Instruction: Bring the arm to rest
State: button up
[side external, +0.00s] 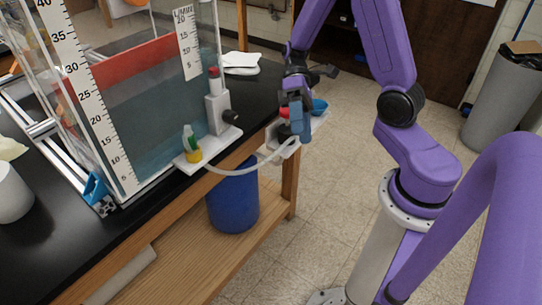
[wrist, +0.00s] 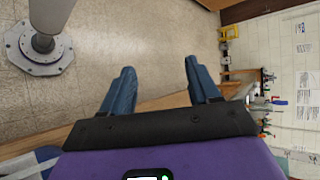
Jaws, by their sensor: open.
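My gripper (side external: 302,122) is at the right end of the black bench in the side external view, below my purple arm. It is in front of a small white tray, partly covering it; whether they touch cannot be told. In the wrist view the two blue fingers of my gripper (wrist: 160,82) stand wide apart. Nothing is between them; tiled floor shows through the gap.
A clear tank (side external: 140,100) with printed scales stands on the black bench (side external: 140,215). A white plate (side external: 218,147) carries a valve block (side external: 217,115) and a yellow-based green piece (side external: 191,146). A white hose (side external: 235,170) runs toward the tray. A blue bin (side external: 233,200) stands below.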

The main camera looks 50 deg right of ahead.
jog(key=s+a+r+n+t+h, duration=0.1)
jog(key=s+r+n+t+h, duration=0.1)
jog(key=s, duration=0.4)
jog(key=s+a+r+n+t+h, duration=0.1)
jog(key=s+a+n+t+h, duration=0.1)
jog(key=s+n+t+h, duration=0.3)
jog(key=shift+s+a+r+n+t+h, duration=0.3)
jog(key=shift+s+r+n+h, duration=0.1)
jog(key=shift+n+h, duration=0.4)
